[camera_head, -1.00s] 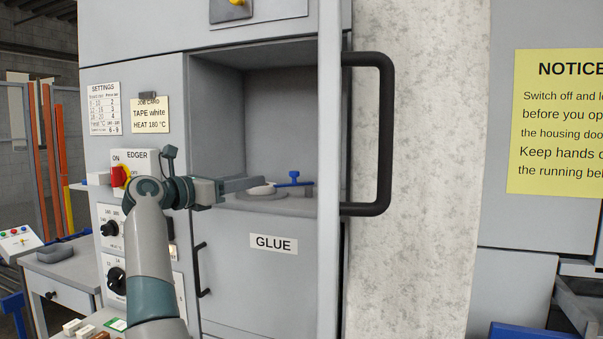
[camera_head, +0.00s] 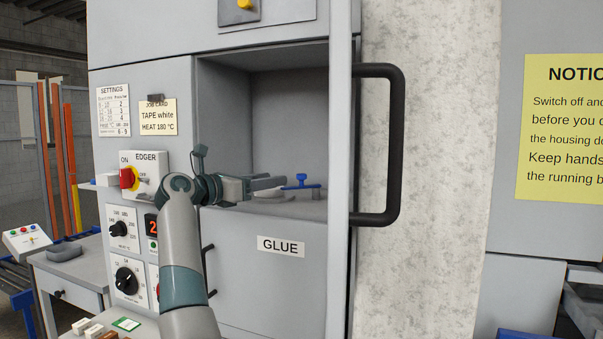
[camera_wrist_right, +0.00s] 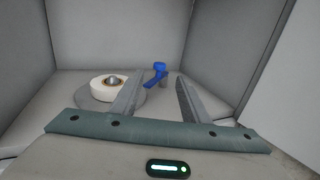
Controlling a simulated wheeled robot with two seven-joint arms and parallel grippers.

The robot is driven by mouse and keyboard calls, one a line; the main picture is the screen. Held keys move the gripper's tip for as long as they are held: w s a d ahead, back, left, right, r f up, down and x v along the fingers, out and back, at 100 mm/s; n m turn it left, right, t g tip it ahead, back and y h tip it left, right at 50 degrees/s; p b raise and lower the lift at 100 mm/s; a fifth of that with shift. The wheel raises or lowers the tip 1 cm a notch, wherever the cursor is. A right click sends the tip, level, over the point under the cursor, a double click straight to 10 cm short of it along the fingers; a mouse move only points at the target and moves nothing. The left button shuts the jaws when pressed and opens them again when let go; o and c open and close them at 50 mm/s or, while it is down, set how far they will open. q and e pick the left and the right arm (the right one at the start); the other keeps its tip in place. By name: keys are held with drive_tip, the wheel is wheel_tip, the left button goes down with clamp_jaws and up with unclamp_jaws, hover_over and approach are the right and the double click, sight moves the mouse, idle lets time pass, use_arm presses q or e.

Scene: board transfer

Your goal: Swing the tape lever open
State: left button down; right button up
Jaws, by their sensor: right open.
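The blue tape lever (camera_head: 300,181) stands on the floor of the open recess in the edger. In the right wrist view the lever (camera_wrist_right: 157,72) is ahead of my right gripper, between the lines of its fingers and apart from them. My right gripper (camera_head: 268,188) reaches into the recess from the left, with the lever beyond its tips. It is open and empty; the two fingers (camera_wrist_right: 157,95) are spread in the wrist view. A white tape roll (camera_wrist_right: 107,88) lies on a round grey plate (camera_wrist_right: 128,108) left of the lever. In the head view my gripper largely hides the roll. My left gripper is not in view.
The edger door with its black handle (camera_head: 398,145) stands at the right of the recess. The recess walls (camera_wrist_right: 30,50) are close on both sides. The red switch (camera_head: 128,178) and dials (camera_head: 127,280) are left of my arm. The recess is free above the lever.

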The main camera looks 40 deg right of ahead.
sight(298, 175)
drive_tip(key=d+p, duration=0.1)
drive_tip(key=d, duration=0.2)
drive_tip(key=w+d, duration=0.1)
drive_tip(key=d, duration=0.3)
drive_tip(key=d+p, duration=0.1)
drive_tip(key=d, duration=0.2)
drive_tip(key=shift+w+d+p, duration=0.15)
drive_tip(key=shift+d+p, duration=0.05)
drive_tip(key=shift+p, duration=0.1)
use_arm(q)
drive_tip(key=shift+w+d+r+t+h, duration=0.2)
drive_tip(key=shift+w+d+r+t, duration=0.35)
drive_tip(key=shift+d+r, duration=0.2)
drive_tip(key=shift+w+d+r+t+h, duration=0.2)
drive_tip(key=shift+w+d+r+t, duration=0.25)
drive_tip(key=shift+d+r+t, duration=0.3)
use_arm(e)
drive_tip(key=shift+w+d, duration=0.1)
drive_tip(key=shift+d, duration=0.85)
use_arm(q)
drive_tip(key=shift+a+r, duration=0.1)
use_arm(e)
clamp_jaws()
